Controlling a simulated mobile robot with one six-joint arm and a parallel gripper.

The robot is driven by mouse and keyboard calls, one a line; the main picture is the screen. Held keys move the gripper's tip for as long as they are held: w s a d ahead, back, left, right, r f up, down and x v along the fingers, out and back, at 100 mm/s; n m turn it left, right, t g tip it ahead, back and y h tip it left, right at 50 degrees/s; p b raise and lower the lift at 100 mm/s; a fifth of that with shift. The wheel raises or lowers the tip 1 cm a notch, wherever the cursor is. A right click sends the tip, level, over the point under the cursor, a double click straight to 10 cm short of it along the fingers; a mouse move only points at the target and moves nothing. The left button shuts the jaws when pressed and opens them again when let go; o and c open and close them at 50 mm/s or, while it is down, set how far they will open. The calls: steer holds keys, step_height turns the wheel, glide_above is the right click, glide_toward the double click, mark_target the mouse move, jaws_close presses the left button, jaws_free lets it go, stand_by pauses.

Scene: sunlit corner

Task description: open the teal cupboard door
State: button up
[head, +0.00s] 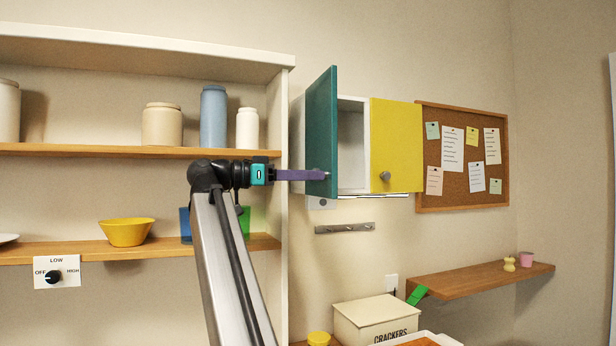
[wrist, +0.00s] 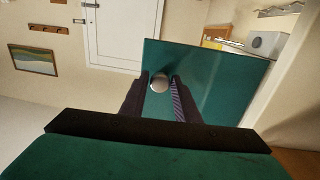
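The teal cupboard door (head: 320,125) stands swung wide out from the white cupboard (head: 352,148), whose left compartment shows open and looks empty. My gripper (head: 324,175) is at the lower part of the door near its free edge. In the wrist view, the teal door (wrist: 215,85) fills the middle, and its round pale knob (wrist: 159,84) sits between the two dark fingers of my gripper (wrist: 160,80). The fingers lie close against both sides of the knob and look shut on it.
The yellow door (head: 395,140) beside it is closed. A shelf unit (head: 140,150) with jars stands close on the left, behind my arm. A hook rail (head: 345,228) is below the cupboard. A crackers box (head: 375,320) stands lower down.

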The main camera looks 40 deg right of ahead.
steer(key=shift+o, duration=1.3)
steer(key=shift+d, duration=0.1)
steer(key=v, duration=1.4)
steer(key=shift+b, duration=0.4)
steer(key=shift+s, duration=0.1)
